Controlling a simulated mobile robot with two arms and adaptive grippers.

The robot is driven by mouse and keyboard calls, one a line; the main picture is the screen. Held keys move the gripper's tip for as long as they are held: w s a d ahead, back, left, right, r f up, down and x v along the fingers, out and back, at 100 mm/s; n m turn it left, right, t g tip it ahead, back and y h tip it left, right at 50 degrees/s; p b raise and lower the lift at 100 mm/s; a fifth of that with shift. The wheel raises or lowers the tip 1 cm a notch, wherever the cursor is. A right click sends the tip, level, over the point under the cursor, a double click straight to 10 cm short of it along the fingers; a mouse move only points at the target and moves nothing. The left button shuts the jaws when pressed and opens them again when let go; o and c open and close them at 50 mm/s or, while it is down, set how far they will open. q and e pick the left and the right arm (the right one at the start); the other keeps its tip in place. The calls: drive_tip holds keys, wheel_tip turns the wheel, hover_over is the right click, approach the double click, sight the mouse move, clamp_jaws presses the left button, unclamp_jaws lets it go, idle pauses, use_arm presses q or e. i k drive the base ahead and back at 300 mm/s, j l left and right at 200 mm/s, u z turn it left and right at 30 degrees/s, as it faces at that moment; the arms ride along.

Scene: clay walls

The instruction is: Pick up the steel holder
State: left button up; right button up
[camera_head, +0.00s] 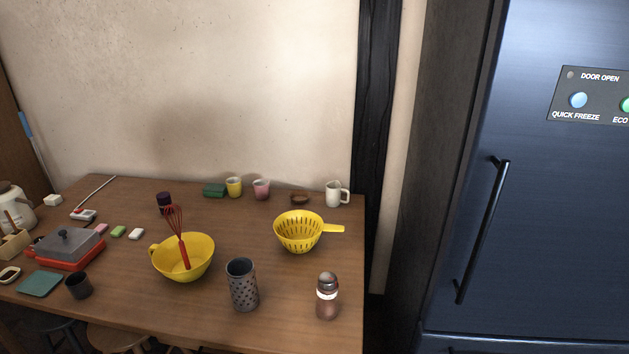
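The steel holder (242,287) is a grey, perforated, cylindrical cup standing upright near the front edge of the wooden table. Its open top faces up and it looks empty. It stands between a yellow bowl and a brown shaker bottle, apart from both. Neither of my grippers shows in the head view.
A yellow bowl (198,262) with a red whisk (183,250) is left of the holder. A yellow colander (293,236) is behind it, a shaker bottle (327,299) right. The table (130,286) also bears several small items. A dark fridge (540,220) stands right.

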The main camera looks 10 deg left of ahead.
sight(241, 273)
drive_tip(key=u, duration=1.1)
drive_tip(key=k+l+u, duration=0.2)
drive_tip(key=l+u, duration=0.2)
drive_tip(key=k+l+u, duration=0.2)
drive_tip(key=u, duration=0.15)
drive_tip(key=k+l+u, duration=0.25)
drive_tip(key=u, duration=0.15)
